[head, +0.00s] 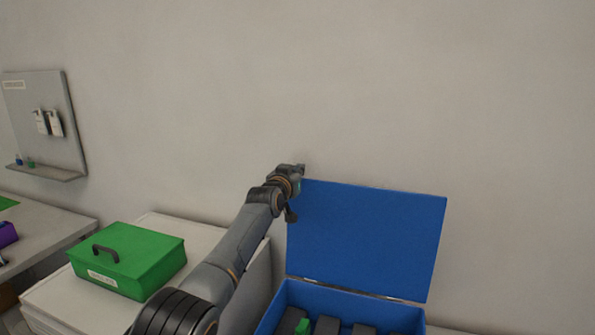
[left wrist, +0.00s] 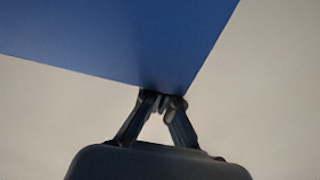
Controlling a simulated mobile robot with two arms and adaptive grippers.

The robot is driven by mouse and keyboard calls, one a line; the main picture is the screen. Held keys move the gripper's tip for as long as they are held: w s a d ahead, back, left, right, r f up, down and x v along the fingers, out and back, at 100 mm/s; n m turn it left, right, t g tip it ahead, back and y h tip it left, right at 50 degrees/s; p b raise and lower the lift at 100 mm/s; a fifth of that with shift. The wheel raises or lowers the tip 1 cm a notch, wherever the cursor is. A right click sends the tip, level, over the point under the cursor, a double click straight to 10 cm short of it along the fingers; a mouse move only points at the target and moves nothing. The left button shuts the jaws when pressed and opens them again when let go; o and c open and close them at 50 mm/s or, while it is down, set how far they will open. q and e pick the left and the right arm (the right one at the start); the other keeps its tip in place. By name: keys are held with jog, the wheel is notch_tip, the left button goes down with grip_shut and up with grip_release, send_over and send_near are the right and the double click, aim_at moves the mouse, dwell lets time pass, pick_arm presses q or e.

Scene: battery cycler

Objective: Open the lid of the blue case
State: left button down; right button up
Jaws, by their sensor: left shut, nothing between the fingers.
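The blue case (head: 300,292) is at the lower right of the head view. Its lid (head: 368,238) stands raised, roughly upright, at the back of the case. Several dark blocks and a green piece show inside. My left gripper (head: 292,216) is at the left edge of the lid, near its upper corner. In the left wrist view the gripper (left wrist: 162,98) is shut and empty, its fingertips at the lower edge of the blue lid (left wrist: 120,40). I cannot tell if they touch it. My right gripper is not in view.
A closed green case (head: 140,262) with a dark handle stands on a white surface (head: 60,310) at the left. A grey panel (head: 40,110) with white bottles is on the wall farther left. The bare wall (head: 400,90) rises behind the lid.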

pick_arm(q)
notch_tip(320, 180, down, 2)
jog(key=shift+s+d+f+g, duration=0.1)
jog(key=shift+d+f+g, duration=0.1)
jog(key=shift+g, duration=0.1)
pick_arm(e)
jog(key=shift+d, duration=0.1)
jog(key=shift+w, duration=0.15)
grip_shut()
pick_arm(q)
jog(key=r+v, duration=0.1)
jog(key=v, duration=1.1)
jog(key=shift+r, duration=0.35)
jog(key=shift+a, duration=0.15)
